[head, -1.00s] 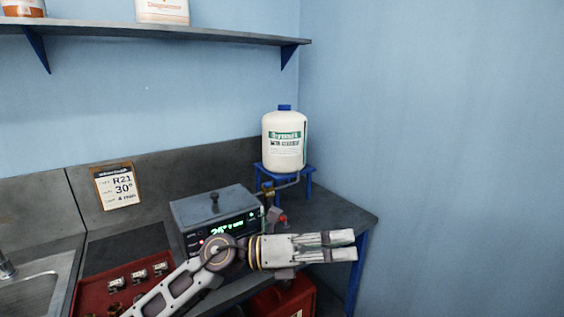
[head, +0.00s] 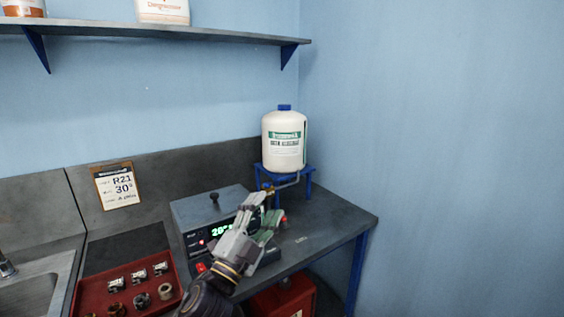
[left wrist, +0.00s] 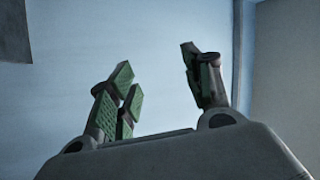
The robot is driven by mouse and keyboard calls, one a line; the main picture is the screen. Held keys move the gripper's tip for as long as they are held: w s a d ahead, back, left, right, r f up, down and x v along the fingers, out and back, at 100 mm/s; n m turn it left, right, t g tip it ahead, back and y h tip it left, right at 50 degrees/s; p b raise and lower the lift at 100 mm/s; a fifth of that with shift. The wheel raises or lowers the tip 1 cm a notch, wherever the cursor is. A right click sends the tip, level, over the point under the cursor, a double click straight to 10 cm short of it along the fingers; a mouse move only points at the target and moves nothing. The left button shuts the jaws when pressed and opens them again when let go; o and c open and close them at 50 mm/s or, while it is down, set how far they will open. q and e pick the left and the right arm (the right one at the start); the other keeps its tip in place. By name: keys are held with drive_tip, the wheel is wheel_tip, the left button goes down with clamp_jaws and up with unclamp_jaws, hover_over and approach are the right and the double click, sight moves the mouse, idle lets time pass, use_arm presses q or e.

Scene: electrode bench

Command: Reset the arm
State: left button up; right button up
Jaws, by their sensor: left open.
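My left gripper (head: 262,222) is in front of the grey box with the green display (head: 214,217) and hides part of its front right side. Its fingers point up and slightly right. In the left wrist view its green-padded fingers (left wrist: 158,88) stand apart with nothing between them, only pale blue wall behind. My right gripper is not in view.
A white bottle (head: 284,142) stands on a blue stand (head: 307,171) with a tap below it, behind my left gripper. A red tray (head: 119,271) with several small parts is at the lower left, beside a sink (head: 30,296). The bench (head: 337,219) is mostly clear at right. A shelf (head: 220,35) hangs above.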

use_arm(q)
drive_tip(key=s+a+f+n+g+y, duration=0.2)
drive_tip(key=a+f+n+g+y, duration=0.35)
drive_tip(key=f, duration=0.65)
drive_tip(key=s+a+f+n+g+y, duration=0.2)
drive_tip(key=a+f+n+y, duration=0.4)
drive_tip(key=a+f+n, duration=0.45)
drive_tip(key=s+a+f+g, duration=0.2)
drive_tip(key=s+f+g, duration=0.7)
drive_tip(key=s+f, duration=0.9)
drive_tip(key=s+a+f+g, duration=0.1)
drive_tip(key=s+f, duration=0.1)
drive_tip(key=f, duration=1.3)
drive_tip(key=s+f, duration=0.2)
drive_tip(key=f, duration=1.4)
drive_tip(key=s+a+f, duration=0.3)
drive_tip(key=s+f, duration=0.7)
drive_tip(key=s+a+f+g, duration=0.1)
drive_tip(key=s+a+f, duration=0.2)
drive_tip(key=s+f, duration=0.7)
drive_tip(key=shift+s, duration=0.6)
